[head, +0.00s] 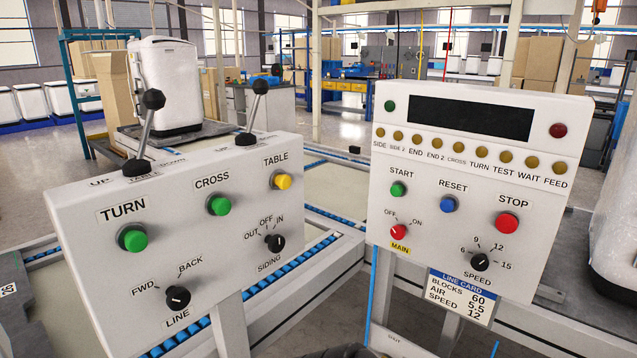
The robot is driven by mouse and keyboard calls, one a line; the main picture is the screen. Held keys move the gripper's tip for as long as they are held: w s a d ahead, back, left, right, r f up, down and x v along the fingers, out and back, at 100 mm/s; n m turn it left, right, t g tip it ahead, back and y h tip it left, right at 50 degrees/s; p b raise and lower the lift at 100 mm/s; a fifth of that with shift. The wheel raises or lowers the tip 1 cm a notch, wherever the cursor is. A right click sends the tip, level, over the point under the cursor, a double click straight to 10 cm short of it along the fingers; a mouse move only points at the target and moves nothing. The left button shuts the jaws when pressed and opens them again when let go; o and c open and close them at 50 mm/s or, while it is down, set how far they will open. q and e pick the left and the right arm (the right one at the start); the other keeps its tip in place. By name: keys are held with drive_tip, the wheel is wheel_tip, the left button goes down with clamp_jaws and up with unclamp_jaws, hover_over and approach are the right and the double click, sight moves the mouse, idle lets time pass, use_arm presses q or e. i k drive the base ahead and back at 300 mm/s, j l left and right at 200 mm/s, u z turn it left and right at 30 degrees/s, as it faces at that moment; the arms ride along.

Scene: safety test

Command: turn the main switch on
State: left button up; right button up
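The main switch (398,230) is a small red round knob at the lower left of the right-hand control panel (545,245). OFF is marked at its upper left and ON at its upper right, with a yellow MAIN label (400,248) below. Its pointer is too small to read with certainty. The panel's display (470,117) is dark, and the row of amber lamps (457,146) below it looks unlit. Neither gripper shows in the head view; only a dark shape, cut off and unclear, appears at the bottom edge.
Beside the main switch are a green START button (398,188), a blue RESET button (448,204), a red STOP button (507,222) and a black SPEED knob (480,262). The left panel (75,220) carries two upright levers. Open space lies in front of both panels.

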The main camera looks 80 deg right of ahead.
sight(397, 232)
drive_tip(key=i+z, duration=0.15)
drive_tip(key=z, duration=1.5)
